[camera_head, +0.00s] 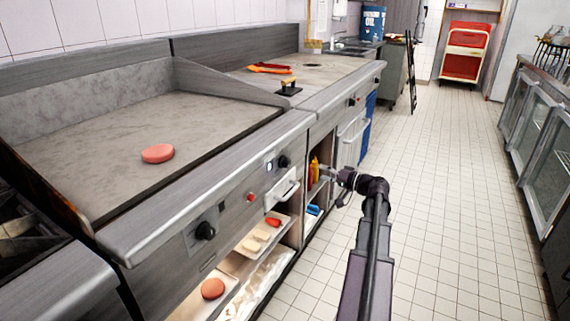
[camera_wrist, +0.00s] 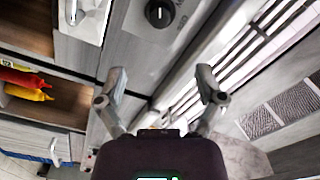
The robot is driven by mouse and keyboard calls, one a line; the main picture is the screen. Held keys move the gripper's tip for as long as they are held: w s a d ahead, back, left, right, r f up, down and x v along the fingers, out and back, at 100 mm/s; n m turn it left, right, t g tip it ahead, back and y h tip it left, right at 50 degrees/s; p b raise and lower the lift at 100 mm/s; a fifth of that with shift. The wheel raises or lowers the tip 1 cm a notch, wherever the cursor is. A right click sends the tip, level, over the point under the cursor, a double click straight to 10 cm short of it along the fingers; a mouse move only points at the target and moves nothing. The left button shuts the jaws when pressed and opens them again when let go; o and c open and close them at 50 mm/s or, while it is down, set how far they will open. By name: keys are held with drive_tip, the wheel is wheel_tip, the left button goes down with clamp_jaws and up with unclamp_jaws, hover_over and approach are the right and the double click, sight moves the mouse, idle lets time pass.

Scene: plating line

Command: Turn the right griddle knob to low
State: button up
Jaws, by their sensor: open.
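The right griddle knob (camera_head: 284,162) is a black round knob on the grey front panel in the head view, with a small light-coloured switch beside it. My gripper (camera_head: 330,171) is out in front of the counter, to the right of that knob and apart from it. In the wrist view my gripper (camera_wrist: 161,84) has its two fingers spread wide with nothing between them. A black knob (camera_wrist: 159,13) with a white pointer mark shows at the top, beyond the fingertips. I cannot tell for certain which knob this is.
The left griddle knob (camera_head: 205,231) is nearer on the same panel. A patty (camera_head: 158,153) lies on the griddle plate (camera_head: 90,165). Shelves below hold food trays and bottles (camera_head: 314,170). The tiled floor is clear.

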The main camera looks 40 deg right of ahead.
sight(290, 163)
drive_tip(key=shift+w+a, duration=0.15)
drive_tip(key=shift+w, duration=0.05)
drive_tip(key=x, duration=1.3)
drive_tip(key=shift+w+a, duration=0.15)
drive_tip(key=shift+w, duration=0.15)
drive_tip(key=shift+c, duration=0.2)
drive_tip(key=shift+r, duration=0.1)
drive_tip(key=c, duration=1)
